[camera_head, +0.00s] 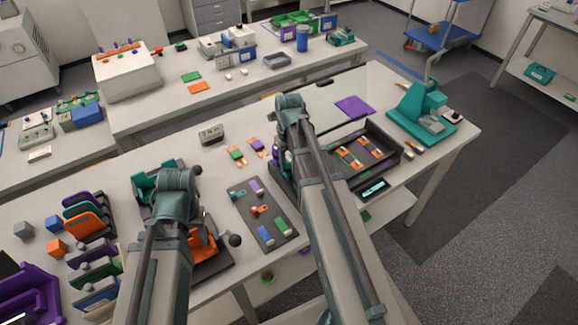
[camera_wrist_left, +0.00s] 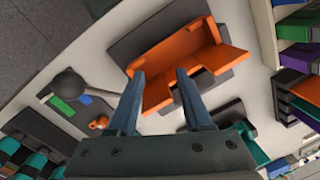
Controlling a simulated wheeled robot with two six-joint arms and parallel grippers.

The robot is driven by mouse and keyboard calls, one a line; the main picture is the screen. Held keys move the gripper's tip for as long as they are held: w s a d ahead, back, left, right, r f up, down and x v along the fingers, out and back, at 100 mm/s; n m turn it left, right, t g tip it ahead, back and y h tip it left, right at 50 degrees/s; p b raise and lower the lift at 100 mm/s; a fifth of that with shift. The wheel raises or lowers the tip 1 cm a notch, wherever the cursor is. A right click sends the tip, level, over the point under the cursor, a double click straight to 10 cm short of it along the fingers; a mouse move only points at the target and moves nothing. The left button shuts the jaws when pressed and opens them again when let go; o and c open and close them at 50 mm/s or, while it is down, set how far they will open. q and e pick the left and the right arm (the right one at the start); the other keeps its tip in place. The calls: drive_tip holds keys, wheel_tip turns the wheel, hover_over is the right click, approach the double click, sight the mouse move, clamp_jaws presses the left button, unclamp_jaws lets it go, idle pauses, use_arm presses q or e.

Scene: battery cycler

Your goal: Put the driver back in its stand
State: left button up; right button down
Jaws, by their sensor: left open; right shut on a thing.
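My left gripper (camera_wrist_left: 159,74) is open in the left wrist view, its two blue-grey fingers apart above an orange bracket-like fixture (camera_wrist_left: 212,62). Nothing is held between them. In the head view this orange fixture (camera_head: 203,247) stands on a dark base beside a round black knob (camera_head: 235,240), and my left arm covers part of it. My right arm reaches over the bench in the head view. Its gripper and anything in it are hidden behind the arm. I cannot make out the driver or its stand for certain in either view.
A dark mat (camera_head: 247,215) with small coloured parts lies between my arms. A dark tray (camera_head: 395,160) with orange-edged boards is right of my right arm. A teal machine (camera_head: 420,112) stands at the far right. Coloured racks (camera_head: 90,222) crowd the left. The bench around the small grey box (camera_head: 211,133) is mostly clear.

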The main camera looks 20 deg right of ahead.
use_arm(q)
drive_tip(key=shift+f, duration=0.1)
use_arm(e)
drive_tip(key=shift+f, duration=0.1)
drive_tip(key=shift+c, duration=2.2)
unclamp_jaws()
wheel_tip(320, 180, up, 12)
drive_tip(key=r+p, duration=0.1)
drive_tip(key=p, duration=1.1)
use_arm(q)
wheel_tip(320, 180, up, 12)
drive_tip(key=shift+r, duration=0.2)
use_arm(e)
drive_tip(key=s+a+m, duration=0.4)
drive_tip(key=a+m, duration=0.3)
drive_tip(key=m, duration=0.4)
drive_tip(key=s+a+m, duration=0.5)
drive_tip(key=a+m, duration=0.2)
drive_tip(key=m, duration=0.4)
drive_tip(key=s+a+m+h, duration=0.1)
drive_tip(key=s+a+m, duration=0.3)
drive_tip(key=a+m, duration=0.3)
drive_tip(key=shift+s+a+f+m, duration=0.25)
drive_tip(key=shift+s+m, duration=0.15)
drive_tip(key=shift+m, duration=2)
